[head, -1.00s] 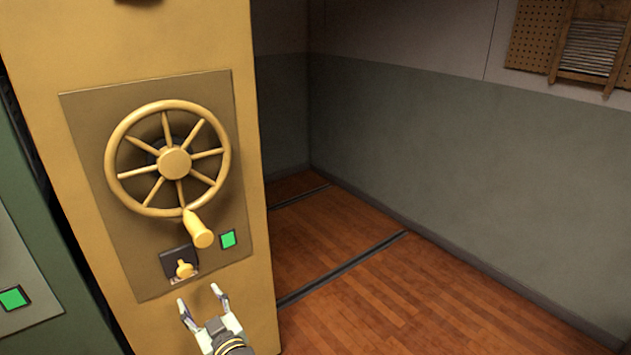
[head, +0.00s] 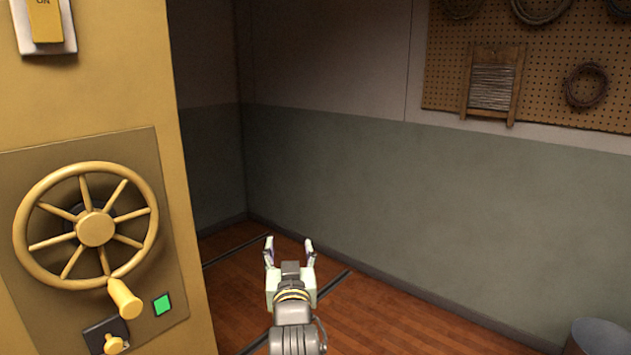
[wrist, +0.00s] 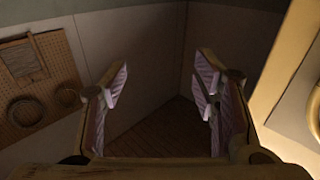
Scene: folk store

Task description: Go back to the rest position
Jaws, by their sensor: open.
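My gripper (head: 290,245) is open and empty in the head view. It is held up in front of the wooden floor and the wall corner, to the right of the yellow cabinet and apart from it. In the wrist view my gripper (wrist: 160,80) shows its two fingers spread wide, with nothing between them but the walls and dark floor behind.
A yellow cabinet (head: 85,110) with a handwheel (head: 95,229), a small lever (head: 113,343) and a green button (head: 163,304) stands at left. A pegboard (head: 540,60) with a washboard (head: 492,85) hangs on the wall. A bin (head: 597,338) is at lower right. Open floor (head: 240,310) lies beside the cabinet.

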